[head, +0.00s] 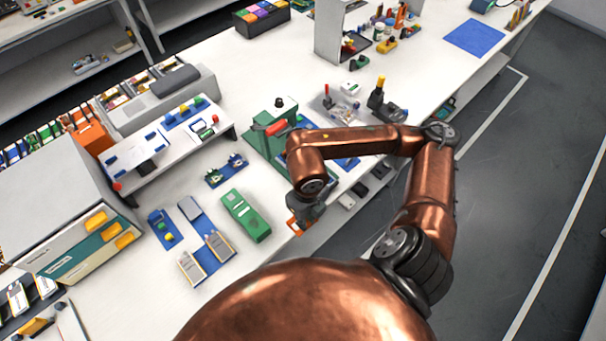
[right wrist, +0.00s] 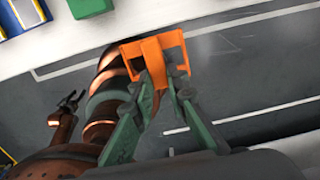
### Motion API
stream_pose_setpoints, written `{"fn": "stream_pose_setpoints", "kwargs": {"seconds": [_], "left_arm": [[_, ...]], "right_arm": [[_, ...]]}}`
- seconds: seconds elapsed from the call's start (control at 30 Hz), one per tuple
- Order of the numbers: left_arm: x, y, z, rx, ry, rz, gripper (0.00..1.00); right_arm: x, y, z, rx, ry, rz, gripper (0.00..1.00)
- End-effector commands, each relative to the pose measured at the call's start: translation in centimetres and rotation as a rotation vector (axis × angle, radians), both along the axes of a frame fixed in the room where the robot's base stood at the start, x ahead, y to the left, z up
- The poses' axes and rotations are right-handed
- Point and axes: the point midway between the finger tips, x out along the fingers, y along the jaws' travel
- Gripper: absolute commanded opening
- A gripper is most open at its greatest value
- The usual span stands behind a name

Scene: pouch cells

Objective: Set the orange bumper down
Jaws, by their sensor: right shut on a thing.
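The orange bumper (right wrist: 152,52) is a flat orange bracket with an opening on one side. My right gripper (right wrist: 163,88) is shut on it, with its green-grey fingers close together. In the head view a little of the orange bumper (head: 297,227) shows under my right gripper (head: 302,212), near the white bench's front edge. In the right wrist view the bumper shows against the bench edge and the floor; its height is hard to tell. My left gripper (right wrist: 70,102) shows small at the left of the right wrist view, its dark fingers apart and empty.
A green case (head: 245,216) and blue trays (head: 205,240) lie left of my right gripper on the white bench (head: 262,262). A green press with a red handle (head: 276,128) stands behind it. Small dark and white blocks (head: 360,189) sit along the front edge.

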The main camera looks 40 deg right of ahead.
Motion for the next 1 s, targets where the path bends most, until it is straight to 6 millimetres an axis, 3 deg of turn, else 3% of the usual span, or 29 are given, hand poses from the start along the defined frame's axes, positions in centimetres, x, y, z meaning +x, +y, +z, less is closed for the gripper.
{"fn": "stream_pose_setpoints", "kwargs": {"seconds": [0.33, 0.5, 0.87, 1.0], "left_arm": [[0.0, 0.0, 0.1, 0.000, 0.000, 0.000, 0.40], [-0.1, 0.0, -0.2, 0.000, 0.001, 0.000, 0.40], [-0.1, 0.0, -0.3, 0.000, 0.001, 0.000, 0.40], [-0.1, 0.0, -0.2, 0.000, 0.001, 0.000, 0.40]], "right_arm": [[7.9, -1.6, -3.6, 0.001, 0.002, -0.004, 0.00], [10.2, -2.1, -6.8, 0.002, 0.004, -0.002, 0.00], [12.3, -2.5, -9.3, 0.001, 0.002, 0.000, 0.00], [12.4, -2.5, -11.3, 0.002, 0.005, 0.002, 0.00]]}}
